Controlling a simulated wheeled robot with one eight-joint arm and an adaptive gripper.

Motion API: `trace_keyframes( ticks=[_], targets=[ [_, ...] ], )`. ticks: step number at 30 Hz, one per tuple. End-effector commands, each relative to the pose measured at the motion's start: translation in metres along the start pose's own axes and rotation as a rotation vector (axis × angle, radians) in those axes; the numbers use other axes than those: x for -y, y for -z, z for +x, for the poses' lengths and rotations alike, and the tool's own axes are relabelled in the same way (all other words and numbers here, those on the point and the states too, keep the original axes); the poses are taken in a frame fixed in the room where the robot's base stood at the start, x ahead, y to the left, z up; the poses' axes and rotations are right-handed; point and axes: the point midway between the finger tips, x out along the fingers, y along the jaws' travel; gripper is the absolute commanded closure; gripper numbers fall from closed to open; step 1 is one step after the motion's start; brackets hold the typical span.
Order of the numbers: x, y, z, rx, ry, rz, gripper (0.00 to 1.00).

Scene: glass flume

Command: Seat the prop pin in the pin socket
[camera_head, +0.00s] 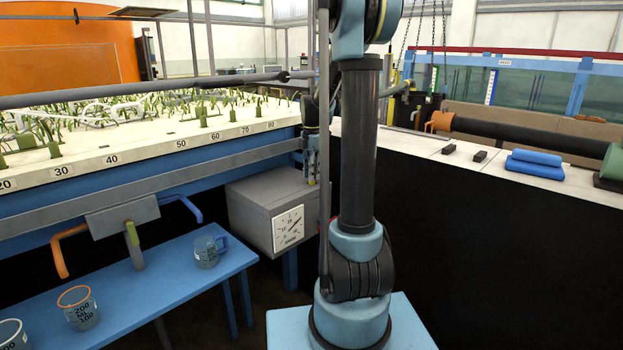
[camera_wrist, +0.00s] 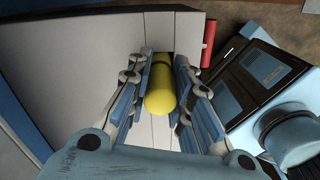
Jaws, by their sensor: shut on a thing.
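My gripper (camera_wrist: 163,88) is shut on a yellow round-ended cylinder, which I take to be the prop pin (camera_wrist: 160,95). The pin lies between the two jointed fingers, and its far end is hidden near the fingertips. In the head view my gripper (camera_head: 312,168) hangs fingers-down near the right side of the grey dial box (camera_head: 262,205), partly behind my arm. I cannot pick out the pin socket in either view.
A small red cylinder (camera_wrist: 208,43) shows beside the pale surface in the wrist view. The plant-covered flume bed (camera_head: 140,118) is at left, above a blue bench (camera_head: 170,285) with measuring jugs.

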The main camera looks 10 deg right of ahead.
Motion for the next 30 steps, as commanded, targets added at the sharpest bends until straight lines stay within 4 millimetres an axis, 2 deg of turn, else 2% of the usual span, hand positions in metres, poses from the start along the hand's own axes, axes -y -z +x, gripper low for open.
trace_keyframes(
  ticks=[4, 16, 17, 18, 19, 30],
  targets=[
    [0.000, 0.000, 0.015, 0.000, 0.000, 0.000, 1.00],
    [0.000, 0.000, 0.019, 0.000, 0.000, -0.001, 1.00],
    [0.000, 0.001, 0.019, 0.000, 0.000, -0.001, 0.73],
    [0.000, 0.001, 0.019, 0.000, 0.000, -0.001, 0.64],
    [0.000, 0.001, 0.019, 0.000, 0.000, -0.001, 0.60],
    [0.000, 0.002, 0.017, 0.000, 0.000, -0.002, 0.60]
  ],
)
